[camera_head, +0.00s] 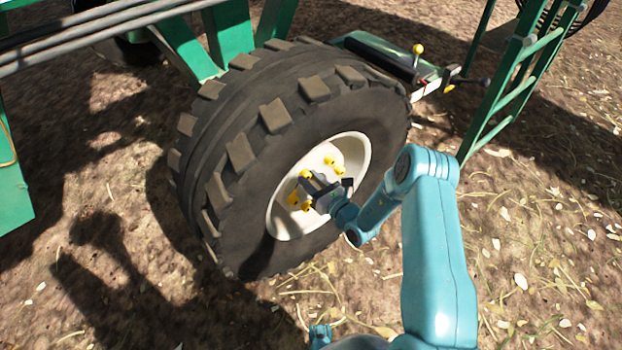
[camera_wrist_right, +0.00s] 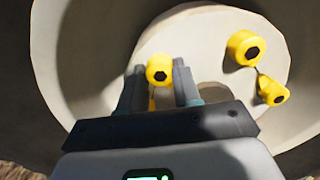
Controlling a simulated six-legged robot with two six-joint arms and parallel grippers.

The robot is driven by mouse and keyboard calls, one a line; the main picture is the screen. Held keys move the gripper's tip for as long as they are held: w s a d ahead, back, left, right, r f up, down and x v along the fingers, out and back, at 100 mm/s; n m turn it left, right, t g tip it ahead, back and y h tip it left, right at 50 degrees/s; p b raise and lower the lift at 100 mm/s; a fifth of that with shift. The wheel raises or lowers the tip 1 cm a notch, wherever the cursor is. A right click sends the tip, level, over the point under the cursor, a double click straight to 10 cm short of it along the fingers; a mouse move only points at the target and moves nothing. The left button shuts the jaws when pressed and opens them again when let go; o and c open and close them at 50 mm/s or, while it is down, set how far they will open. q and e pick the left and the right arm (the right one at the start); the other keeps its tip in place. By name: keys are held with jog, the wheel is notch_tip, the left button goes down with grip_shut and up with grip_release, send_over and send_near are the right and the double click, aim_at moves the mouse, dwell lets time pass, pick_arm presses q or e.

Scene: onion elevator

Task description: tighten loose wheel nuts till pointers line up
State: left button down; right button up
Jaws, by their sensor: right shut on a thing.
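The wheel (camera_head: 290,150) stands upright with a big black lugged tyre and a cream rim (camera_head: 358,146). Yellow nut caps with pointers sit around its hub, among them one at the upper hub (camera_head: 328,160). My right gripper (camera_wrist_right: 158,74) is at the hub, its two dark fingers closed on a yellow nut (camera_wrist_right: 159,68). In the wrist view, two other yellow nuts, an upper one (camera_wrist_right: 243,47) and a lower one (camera_wrist_right: 273,91), sit to the right, their small pointers close together. My left gripper is not in view.
A green machine frame (camera_head: 228,35) rises behind the wheel, and a green ladder-like frame (camera_head: 520,75) stands at the right. A lever with a yellow knob (camera_head: 417,49) is behind the tyre. The dirt ground (camera_head: 540,250) at the right is open.

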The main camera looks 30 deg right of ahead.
jog(key=m+p, duration=0.1)
jog(key=m, duration=0.3)
jog(key=shift+m, duration=0.3)
jog(key=shift+m+p, duration=0.35)
jog(key=shift+m, duration=1.35)
jog(key=shift+f+m, duration=0.1)
jog(key=shift+m, duration=0.2)
jog(key=o, duration=1.1)
jog(key=shift+c, duration=0.2)
jog(key=s+d+p, duration=0.1)
jog(key=s+p, duration=0.2)
jog(key=s, duration=1.3)
jog(key=shift+s+d, duration=0.15)
jog(key=shift+s, duration=0.05)
